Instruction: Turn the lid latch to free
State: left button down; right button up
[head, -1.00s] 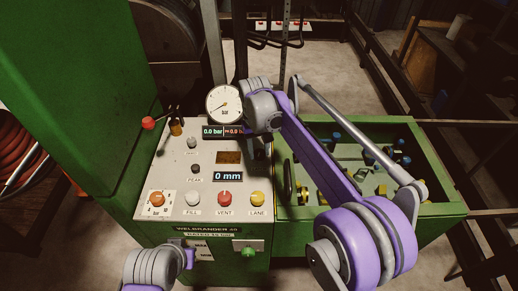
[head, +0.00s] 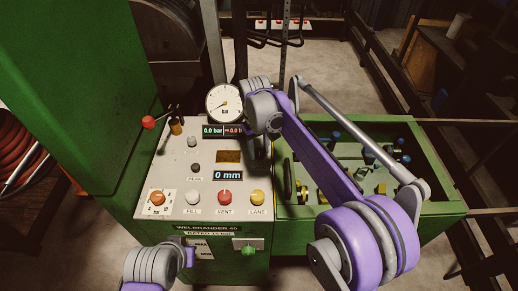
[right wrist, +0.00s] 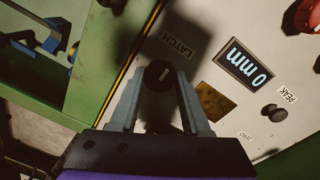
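The lid latch is a round black knob (right wrist: 159,75) with a short white mark. It sits on the pale control panel (right wrist: 205,55) beside the printed word LATCH in the right wrist view. My right gripper (right wrist: 160,82) has its two grey fingers on either side of the knob, their tips against its sides. The gripper looks closed on it. In the head view my right wrist and arm cover the latch, so the knob is hidden there. My left arm shows at the lower left of the head view, but its gripper cannot be made out.
The panel carries a pressure gauge (head: 224,102), a 0 mm display (head: 227,175) and white, red and yellow buttons, including VENT (head: 224,197). A green open-topped bin (head: 440,210) with fittings lies right of the panel. A tall green cabinet (head: 80,90) stands left.

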aim_at(258, 153)
jog(key=o, duration=0.4)
jog(key=shift+o, duration=0.2)
notch_tip(258, 153, up, 11)
jog(key=p, duration=0.1)
jog(key=shift+s+a, duration=0.15)
jog(key=shift+a, duration=0.1)
jog(key=shift+f, duration=0.1)
